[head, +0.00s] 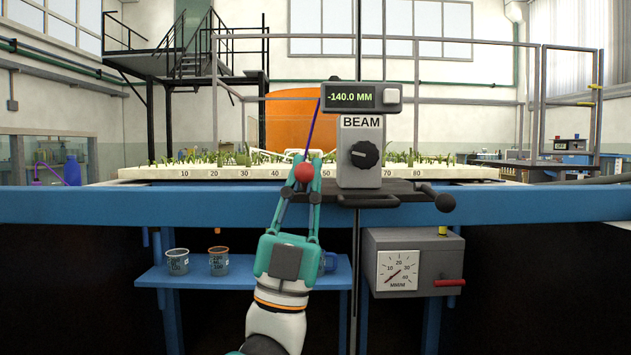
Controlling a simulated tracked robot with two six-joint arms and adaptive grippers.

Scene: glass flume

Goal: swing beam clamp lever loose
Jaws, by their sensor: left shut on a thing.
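My left gripper (304,180) reaches up from the bottom and is shut on a red ball knob (304,172), which I take to be the end of the clamp lever. The lever's shaft is mostly hidden by the fingers. The beam unit (361,150), a grey housing labelled BEAM with a black dial (364,154), stands just right of the gripper. A dark carriage plate (390,188) lies under it on the blue rail, with a black ball knob (445,202) at its right end. My right gripper is not in view.
A display reading -140.0 MM (350,96) tops the unit. The blue rail (140,205) spans the front. A grey gauge box (414,263) with a red handle (449,282) hangs below. Measuring cups (219,261) stand on a blue shelf. A thin purple rod (313,125) rises behind the knob.

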